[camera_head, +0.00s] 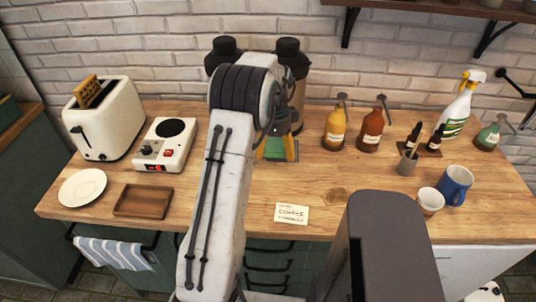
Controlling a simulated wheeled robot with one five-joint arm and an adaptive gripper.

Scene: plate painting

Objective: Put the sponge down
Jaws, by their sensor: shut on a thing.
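My gripper (275,152) is over the wooden counter behind my arm, near the middle of the view. Its yellowish fingers are shut on a green block, which I take to be the sponge (275,148). Only part of the sponge shows between the fingers. I cannot tell whether it touches the counter. My arm hides the area to its left.
On the wooden counter (330,180), a toaster (110,122), hot plate (163,145), white plate (82,188) and wooden tray (142,201) stand left. Pump bottles (335,132), a blue mug (455,184) and a spray bottle (456,110) stand right. A card (292,213) lies in front.

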